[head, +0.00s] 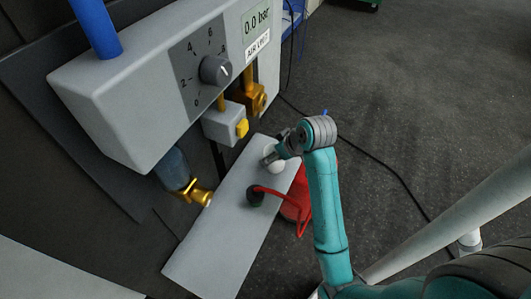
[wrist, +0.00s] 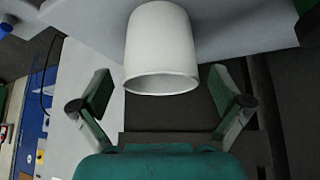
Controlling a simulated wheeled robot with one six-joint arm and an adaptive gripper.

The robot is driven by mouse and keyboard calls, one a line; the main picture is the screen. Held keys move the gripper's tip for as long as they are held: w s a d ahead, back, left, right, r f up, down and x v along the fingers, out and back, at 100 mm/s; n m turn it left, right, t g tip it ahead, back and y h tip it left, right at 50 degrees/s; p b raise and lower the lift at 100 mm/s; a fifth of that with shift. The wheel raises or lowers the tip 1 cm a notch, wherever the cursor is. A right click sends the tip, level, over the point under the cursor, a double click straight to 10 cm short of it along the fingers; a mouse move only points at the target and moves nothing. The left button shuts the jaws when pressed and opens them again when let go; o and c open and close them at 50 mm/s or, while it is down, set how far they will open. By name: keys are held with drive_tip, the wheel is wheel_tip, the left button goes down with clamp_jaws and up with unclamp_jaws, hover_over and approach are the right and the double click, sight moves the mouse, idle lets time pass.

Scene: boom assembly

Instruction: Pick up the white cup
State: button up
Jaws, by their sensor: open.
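The white cup (wrist: 162,42) is in the upper middle of the wrist view, its rim end toward my gripper. In the head view the cup (head: 275,166) is a small white shape on the grey shelf (head: 225,235), partly hidden by my gripper. My gripper (wrist: 160,84) is open and empty. In the wrist view its two fingers are on either side of the cup's rim end, with a gap on both sides. The gripper (head: 272,152) also shows at the cup in the head view. I cannot tell whether it touches the cup.
A dark round thing (head: 256,196) with a red cable (head: 285,192) is on the shelf near the cup. A red object (head: 297,205) is beside the shelf's right edge. A grey panel with a dial (head: 215,70) and brass fittings (head: 252,92) stands behind. Open floor lies to the right.

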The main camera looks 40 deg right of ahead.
drive_tip(key=shift+w+f, duration=0.2)
drive_tip(key=shift+f, duration=0.15)
drive_tip(key=c, duration=1.2)
drive_tip(key=shift+r, duration=0.15)
